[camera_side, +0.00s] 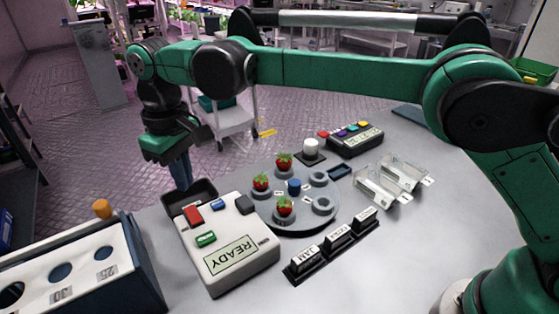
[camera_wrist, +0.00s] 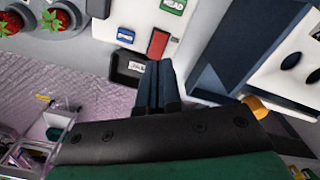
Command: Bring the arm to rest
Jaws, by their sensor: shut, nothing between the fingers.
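My green arm reaches across the top of the side view from the right and bends down at the left. My gripper (camera_side: 181,186) points down over the table's far left edge, beside the black tray of the white device. In the wrist view my gripper (camera_wrist: 158,66) shows its two dark fingers pressed together, with nothing between them. The fingertips appear close to the black tray (camera_wrist: 127,69); I cannot tell whether they touch it.
A white device (camera_side: 240,267) reads READY. A round rack (camera_side: 310,227) holds several strawberries. A box with numbered holes (camera_side: 85,295) stands at left. Black label holders (camera_side: 333,248), clear trays (camera_side: 378,192) and a colour-button panel (camera_side: 352,142) stand rightward.

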